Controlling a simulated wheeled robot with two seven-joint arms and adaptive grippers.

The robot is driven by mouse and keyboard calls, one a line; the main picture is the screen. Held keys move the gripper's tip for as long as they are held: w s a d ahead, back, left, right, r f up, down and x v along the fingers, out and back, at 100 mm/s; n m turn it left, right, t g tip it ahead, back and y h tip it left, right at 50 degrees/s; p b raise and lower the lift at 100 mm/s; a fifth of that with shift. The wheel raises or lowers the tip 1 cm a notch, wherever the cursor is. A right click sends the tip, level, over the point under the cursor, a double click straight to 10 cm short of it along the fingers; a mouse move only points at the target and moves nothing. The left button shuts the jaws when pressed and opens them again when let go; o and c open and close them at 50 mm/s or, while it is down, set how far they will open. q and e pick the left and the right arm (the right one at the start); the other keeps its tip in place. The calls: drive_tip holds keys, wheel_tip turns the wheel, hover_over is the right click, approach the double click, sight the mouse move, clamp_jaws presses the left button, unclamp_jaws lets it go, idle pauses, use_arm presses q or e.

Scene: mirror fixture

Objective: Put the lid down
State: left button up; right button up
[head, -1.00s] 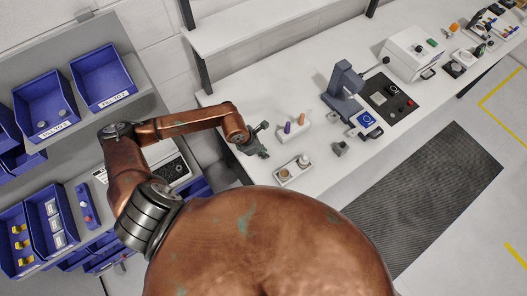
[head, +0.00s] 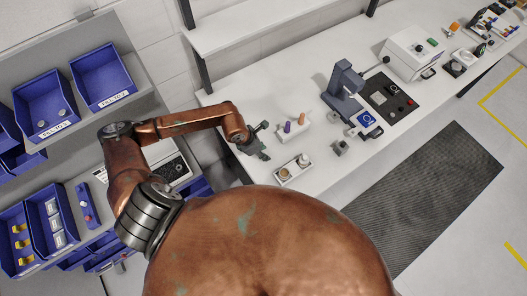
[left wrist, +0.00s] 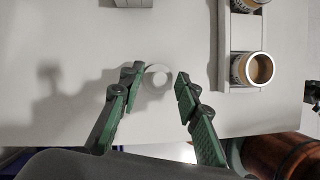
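My left gripper (head: 262,142) is low over the near left end of the white bench (head: 325,180). In the left wrist view its two green fingers (left wrist: 158,80) are spread apart. A pale round disc, which looks like the lid (left wrist: 157,75), shows against the bench between the fingertips, with a gap to the right finger. Whether it touches the left finger is hard to tell. In the head view I cannot make out the lid. Two jars (left wrist: 256,69) stand in a white holder (left wrist: 226,50) to the right of the gripper. My right gripper is not in view.
A white block with a purple and an orange piece (head: 304,128) stands behind the jar holder. A blue-grey press (head: 344,88) and a white box machine (head: 412,52) stand farther along the bench. Blue bins (head: 103,77) are at the left.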

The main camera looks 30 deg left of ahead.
use_arm(q)
drive_tip(key=b+v, duration=0.1)
drive_tip(key=v, duration=1.1)
drive_tip(key=shift+b, duration=0.3)
drive_tip(key=shift+d, duration=0.1)
